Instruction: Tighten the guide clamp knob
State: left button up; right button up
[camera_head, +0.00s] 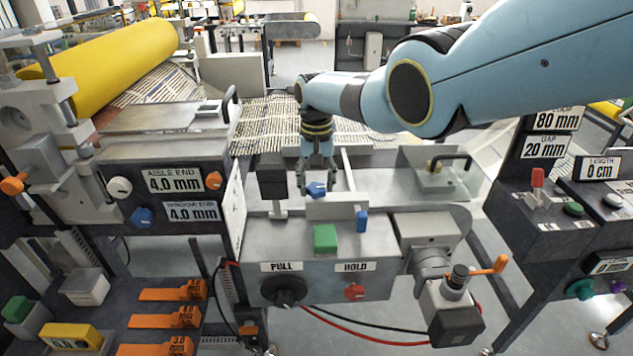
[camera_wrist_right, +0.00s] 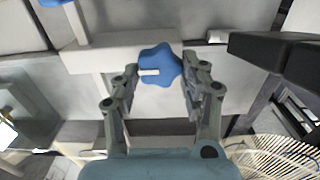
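The blue lobed guide clamp knob (camera_head: 316,190) stands at the back of the middle station, behind a pale bar. In the right wrist view the knob (camera_wrist_right: 160,62) has a small white mark on its face. My right gripper (camera_head: 317,186) reaches down over it from above. In the right wrist view the two fingers of my right gripper (camera_wrist_right: 160,77) lie on either side of the knob, close against its lobes, and look shut on it. Any thin gap at the left finger is hard to make out. My left gripper is not in view.
A green block (camera_head: 325,238) and a blue peg-like handle (camera_head: 361,221) stand in front of the knob. The grey box below carries a black PULL knob (camera_head: 286,291) and a red HOLD knob (camera_head: 355,291). A dark block (camera_head: 272,182) stands left of the gripper.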

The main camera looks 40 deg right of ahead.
aim_at(317, 185)
jog(key=o, duration=0.3)
notch_tip(317, 185, up, 12)
dwell(0.6)
dwell(0.3)
